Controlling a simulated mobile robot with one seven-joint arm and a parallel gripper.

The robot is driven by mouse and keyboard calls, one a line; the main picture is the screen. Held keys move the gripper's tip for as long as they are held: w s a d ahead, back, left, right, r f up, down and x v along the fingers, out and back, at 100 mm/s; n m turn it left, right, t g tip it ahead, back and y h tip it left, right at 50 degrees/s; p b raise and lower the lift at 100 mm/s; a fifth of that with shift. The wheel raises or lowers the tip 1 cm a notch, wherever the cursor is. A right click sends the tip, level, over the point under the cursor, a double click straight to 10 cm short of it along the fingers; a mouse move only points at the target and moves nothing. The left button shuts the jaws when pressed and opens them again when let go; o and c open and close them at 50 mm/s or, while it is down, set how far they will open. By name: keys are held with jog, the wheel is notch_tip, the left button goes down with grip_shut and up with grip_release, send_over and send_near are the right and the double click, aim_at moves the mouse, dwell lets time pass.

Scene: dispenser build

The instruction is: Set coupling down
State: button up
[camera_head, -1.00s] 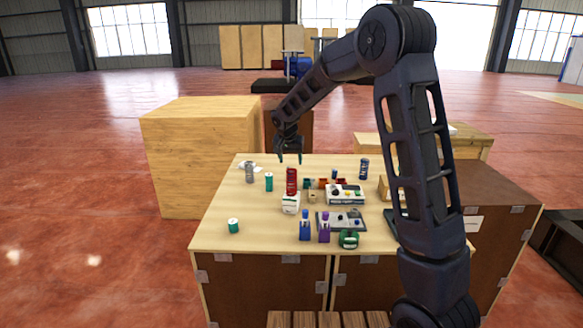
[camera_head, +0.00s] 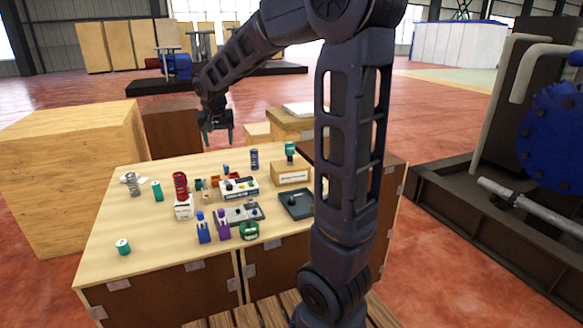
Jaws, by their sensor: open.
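My gripper (camera_head: 217,140) hangs above the far side of the wooden table (camera_head: 150,240), pointing down. Its two fingers are apart and nothing shows between them. No part is plainly marked as the coupling, so I cannot tell which it is. Several small cylindrical parts stand apart from the gripper: a grey one (camera_head: 132,186) and a teal one (camera_head: 157,191) at the left, a short teal one (camera_head: 123,247) at the front left, and a dark blue one (camera_head: 254,159) at the back. A teal-topped part (camera_head: 290,150) stands on a small labelled wooden box (camera_head: 290,175).
A red stack (camera_head: 180,186) stands on a white block (camera_head: 184,208). Blue (camera_head: 203,229) and purple (camera_head: 222,226) bottles and a green round part (camera_head: 249,231) are near the front. A dark tray (camera_head: 297,203) lies at the right. The front left tabletop is mostly clear.

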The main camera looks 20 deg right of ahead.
jog(key=s+d, duration=0.5)
jog(key=s, duration=0.4)
jog(key=s+d+n, duration=0.1)
jog(key=s+d, duration=0.4)
jog(key=s, duration=0.5)
jog(key=s+d, duration=0.5)
jog(key=s, duration=0.4)
jog(key=shift+s+n+y, duration=0.3)
jog(key=shift+s+n, duration=0.05)
jog(key=shift+n, duration=0.05)
jog(key=shift+f, duration=0.1)
